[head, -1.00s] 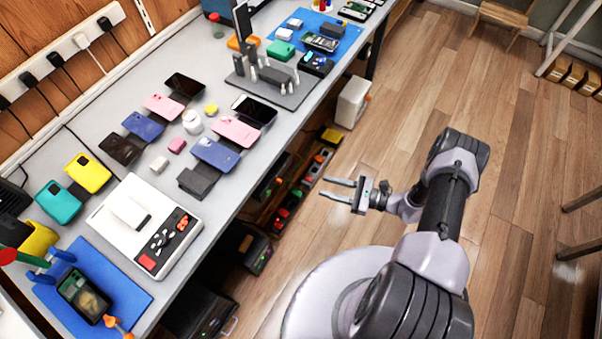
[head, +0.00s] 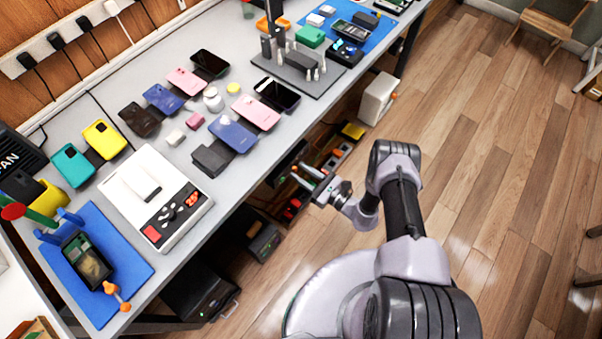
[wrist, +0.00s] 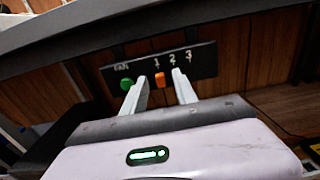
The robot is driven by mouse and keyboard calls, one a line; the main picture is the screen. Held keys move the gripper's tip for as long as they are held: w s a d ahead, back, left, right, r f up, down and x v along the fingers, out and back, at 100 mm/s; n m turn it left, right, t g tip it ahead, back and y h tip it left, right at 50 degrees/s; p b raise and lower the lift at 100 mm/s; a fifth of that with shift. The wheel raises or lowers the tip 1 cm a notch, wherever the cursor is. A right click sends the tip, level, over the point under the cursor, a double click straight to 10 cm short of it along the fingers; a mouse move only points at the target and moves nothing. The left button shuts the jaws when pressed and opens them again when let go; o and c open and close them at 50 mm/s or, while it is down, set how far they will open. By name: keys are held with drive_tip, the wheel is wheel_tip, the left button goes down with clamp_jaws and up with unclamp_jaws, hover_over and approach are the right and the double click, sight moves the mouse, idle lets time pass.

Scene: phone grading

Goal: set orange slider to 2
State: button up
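A dark control panel (wrist: 205,62) sits below an overhanging edge in the wrist view, with white marks including 1, 2 and 3. The orange slider (wrist: 160,79) on it stands about below the mark 1, left of 2. A green knob (wrist: 126,84) is at the panel's left. My gripper (wrist: 159,75) is open, with one finger on each side of the orange slider as seen from the wrist; I cannot tell whether either finger touches it.
The grey bench (head: 120,180) carries several phones, a white scale-like device (head: 120,190) and a blue mat (head: 130,265). Dark boxes (head: 200,290) stand under the bench. A white bin (head: 378,98) is by its front.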

drive_tip(key=shift+w+a, duration=0.15)
drive_tip(key=shift+a, duration=0.05)
drive_tip(key=shift+c, duration=0.2)
clamp_jaws()
idle(1.2)
